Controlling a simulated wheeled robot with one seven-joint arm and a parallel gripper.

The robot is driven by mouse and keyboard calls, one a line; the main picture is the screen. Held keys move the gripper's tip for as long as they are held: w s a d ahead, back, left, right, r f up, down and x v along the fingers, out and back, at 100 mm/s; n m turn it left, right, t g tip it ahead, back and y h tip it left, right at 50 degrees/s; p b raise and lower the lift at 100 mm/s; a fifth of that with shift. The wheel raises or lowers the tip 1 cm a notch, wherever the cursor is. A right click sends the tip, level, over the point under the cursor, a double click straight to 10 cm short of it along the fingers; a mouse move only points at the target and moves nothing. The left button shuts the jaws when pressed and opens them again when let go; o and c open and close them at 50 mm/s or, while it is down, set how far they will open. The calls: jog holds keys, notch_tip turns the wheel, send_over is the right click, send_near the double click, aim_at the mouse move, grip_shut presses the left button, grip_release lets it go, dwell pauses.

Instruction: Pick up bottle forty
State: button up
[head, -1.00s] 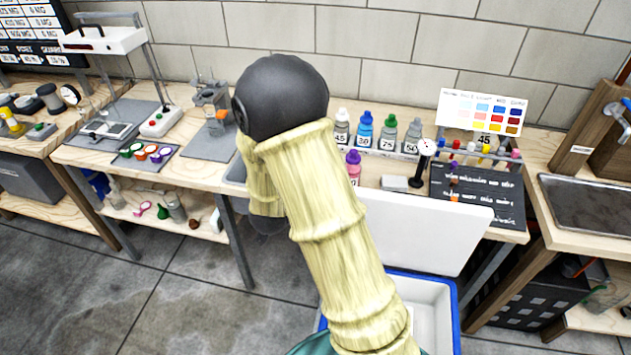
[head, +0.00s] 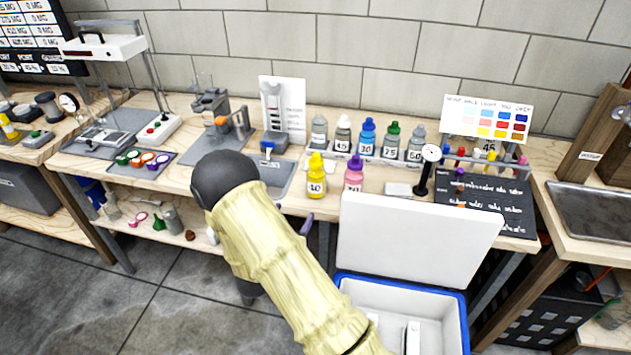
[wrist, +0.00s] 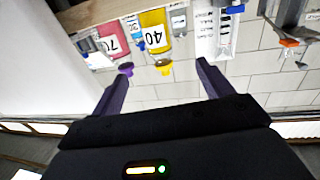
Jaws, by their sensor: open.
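Bottle forty is a yellow bottle (head: 316,179) with a yellow cap and a white label reading 40. It stands upright near the front edge of the workbench in the head view. In the wrist view the yellow bottle (wrist: 154,33) appears upside down, ahead of and between the spread fingers. My gripper (wrist: 163,78) is open and empty, with a gap between it and the bottle. In the head view my arm hides most of the gripper, with a purple finger showing below the bench front. A pink bottle with a purple cap (head: 353,176) stands just right of bottle forty.
A row of several numbered bottles, including a blue-capped one (head: 366,138), stands behind. A small gauge on a stand (head: 427,168) is to the right. An open cooler (head: 343,283) with a raised white lid (head: 415,238) stands before the bench. A grey tray (head: 272,177) lies left of bottle forty.

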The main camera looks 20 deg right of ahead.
aim_at(312, 185)
jog(key=p+x, duration=0.1)
jog(key=x, duration=1)
jog(key=shift+w+d+p, duration=0.2)
jog(key=shift+w+p, duration=0.1)
jog(key=shift+d, duration=0.1)
jog(key=shift+s, duration=0.1)
jog(key=shift+p+x, duration=0.55)
jog(key=shift+x, duration=2.1)
jog(key=shift+s+f, duration=0.15)
jog(key=shift+c, duration=0.2)
jog(key=c, duration=1.3)
